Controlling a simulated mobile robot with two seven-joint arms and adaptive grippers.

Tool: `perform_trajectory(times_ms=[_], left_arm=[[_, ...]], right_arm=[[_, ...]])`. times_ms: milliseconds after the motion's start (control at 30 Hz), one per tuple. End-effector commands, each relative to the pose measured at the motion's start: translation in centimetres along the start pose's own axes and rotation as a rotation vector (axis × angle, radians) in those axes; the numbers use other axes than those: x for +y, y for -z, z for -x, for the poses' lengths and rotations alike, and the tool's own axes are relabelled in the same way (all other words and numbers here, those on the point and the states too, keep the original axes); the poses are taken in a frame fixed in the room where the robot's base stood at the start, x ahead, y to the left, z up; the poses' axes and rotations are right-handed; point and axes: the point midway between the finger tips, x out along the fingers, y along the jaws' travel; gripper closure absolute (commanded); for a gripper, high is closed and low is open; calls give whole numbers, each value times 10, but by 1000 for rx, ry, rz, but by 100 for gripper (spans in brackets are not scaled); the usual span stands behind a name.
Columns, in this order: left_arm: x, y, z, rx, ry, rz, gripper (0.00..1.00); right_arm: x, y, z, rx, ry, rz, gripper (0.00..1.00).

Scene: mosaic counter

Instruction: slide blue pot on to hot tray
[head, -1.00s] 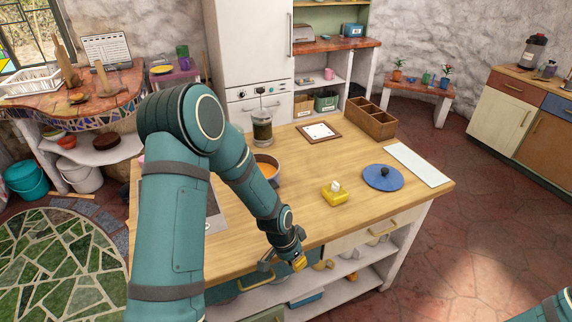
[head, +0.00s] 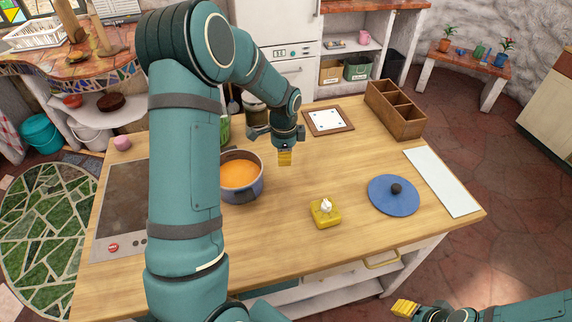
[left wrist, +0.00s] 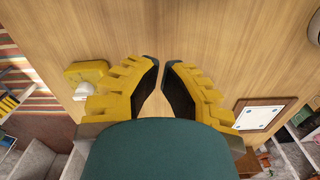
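The blue pot (head: 257,187), with orange contents, stands on the wooden counter right of the dark hob, partly behind my left arm. The white square tray in a brown frame (head: 328,120), apparently the hot tray, lies flat and empty farther back to the right; it also shows in the left wrist view (left wrist: 258,115). My left gripper (head: 285,160) hangs fingers-down right of the pot, apart from it. Its fingertips (left wrist: 161,63) nearly meet with nothing between them. My right gripper (head: 403,308) is at the lower right, off the counter; its opening is unclear.
A yellow dish with a white knob (head: 326,212) sits on the front middle. A blue lid (head: 380,194) and a white board (head: 441,182) lie at right. A wooden compartment box (head: 396,112) is beside the tray. A dark jar (head: 256,118) stands behind the pot.

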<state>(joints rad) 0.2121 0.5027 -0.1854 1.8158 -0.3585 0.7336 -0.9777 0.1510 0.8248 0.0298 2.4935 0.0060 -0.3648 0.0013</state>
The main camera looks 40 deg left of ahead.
Motion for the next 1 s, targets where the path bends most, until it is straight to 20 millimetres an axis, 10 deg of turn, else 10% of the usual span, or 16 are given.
perform_trajectory(times_ms=[667, 1000], left_arm=[[1, 0, -102, -1, -3, 1, 100], [0, -38, -100, 0, 0, 3, 100]], right_arm=[[0, 0, -1, -1, 0, 0, 53], [-2, 0, 6, -1, 1, 0, 53]])
